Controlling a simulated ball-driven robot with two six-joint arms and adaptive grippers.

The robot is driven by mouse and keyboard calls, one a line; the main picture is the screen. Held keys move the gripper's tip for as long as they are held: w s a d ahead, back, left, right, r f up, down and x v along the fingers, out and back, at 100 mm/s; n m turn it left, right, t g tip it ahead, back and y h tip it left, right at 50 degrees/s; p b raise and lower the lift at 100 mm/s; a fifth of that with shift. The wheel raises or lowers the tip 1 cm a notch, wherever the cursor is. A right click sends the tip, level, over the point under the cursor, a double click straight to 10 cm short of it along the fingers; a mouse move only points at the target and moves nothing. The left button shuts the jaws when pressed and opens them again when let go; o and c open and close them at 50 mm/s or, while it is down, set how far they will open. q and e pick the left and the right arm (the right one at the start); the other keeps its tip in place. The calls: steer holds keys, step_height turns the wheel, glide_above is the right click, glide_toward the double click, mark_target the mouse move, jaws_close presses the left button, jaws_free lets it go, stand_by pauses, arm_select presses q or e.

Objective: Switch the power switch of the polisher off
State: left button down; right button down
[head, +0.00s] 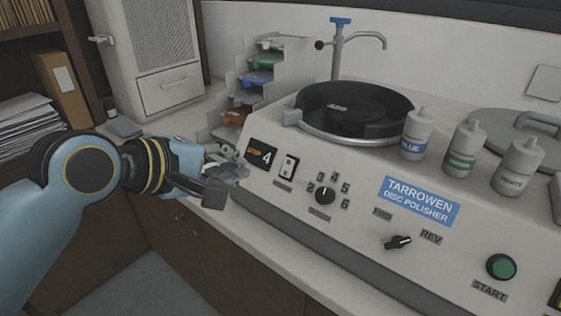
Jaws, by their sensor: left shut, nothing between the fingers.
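The disc polisher (330,240) stands on the counter with its sloped front panel facing me. Its power switch (288,168) is a white rocker with a dark mark, near the panel's left end, right of a small dark display (261,156) showing a lit 4. Which way the rocker is tipped is too small to tell. My left gripper (230,180) is shut and empty, just left of the display and switch, in front of the panel's left end. A gap shows between it and the switch. My right gripper is not in view.
A numbered knob (325,195), a FWD/REV selector (398,242) and a green START button (501,267) sit further right on the panel. Bottles (465,150), the black polishing bowl (353,110) and a tap (338,50) are on top. A tiered rack (262,80) stands behind my gripper.

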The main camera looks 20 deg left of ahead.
mark_target(288, 162)
arm_select(q)
steer(key=x, duration=1.3)
steer(key=shift+w+d+f+p, duration=0.15)
steer(key=shift+w+f+p, duration=0.05)
steer(key=shift+w+p, duration=0.15)
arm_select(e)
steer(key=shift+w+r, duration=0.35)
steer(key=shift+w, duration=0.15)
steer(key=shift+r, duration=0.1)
arm_select(q)
steer(key=shift+w+d+r+p, duration=0.15)
steer(key=shift+r+p, duration=0.25)
steer(key=shift+p, duration=0.8)
steer(key=shift+w+f+b, duration=0.2)
steer(key=shift+f+b, duration=0.1)
steer(key=shift+f, duration=0.05)
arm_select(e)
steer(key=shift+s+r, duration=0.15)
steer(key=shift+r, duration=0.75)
arm_select(q)
steer(key=shift+w+r+p, duration=0.15)
steer(key=shift+r+p, duration=0.5)
steer(key=shift+p, duration=0.25)
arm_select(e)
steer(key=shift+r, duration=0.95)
